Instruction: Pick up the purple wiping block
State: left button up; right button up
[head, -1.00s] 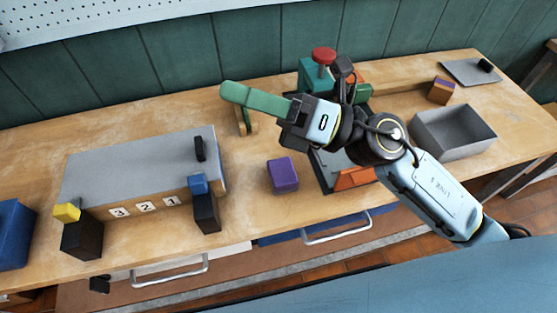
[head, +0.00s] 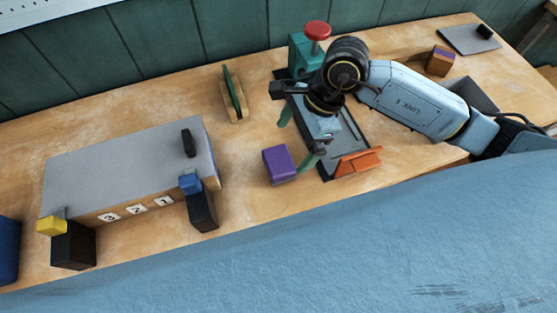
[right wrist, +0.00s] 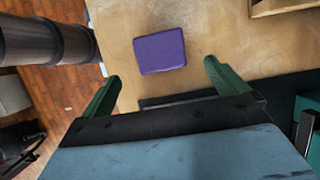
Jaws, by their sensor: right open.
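The purple wiping block (head: 280,164) lies on the wooden workbench, between the grey numbered box and the dark fixture. It also shows in the right wrist view (right wrist: 160,51), just ahead of the fingertips. My right gripper (head: 297,138) is open with its green fingers pointing down, above and just to the right of the block in the head view. In the right wrist view the open fingers (right wrist: 162,72) stand wide apart, with the block in line with the gap. Nothing is between the fingers. My left gripper is not in view.
A dark fixture with an orange wedge (head: 358,161) and a red-knobbed teal block (head: 306,55) stands close to the right gripper. The grey box (head: 120,163) is at the left. A wooden stand with a green plate (head: 233,95) is behind the block.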

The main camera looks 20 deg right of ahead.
aim_at(280, 160)
jog(key=x, duration=0.8)
jog(key=shift+a+r, duration=0.1)
jog(key=shift+a, duration=0.15)
jog(key=c, duration=1.1)
jog(key=shift+r, duration=5.05)
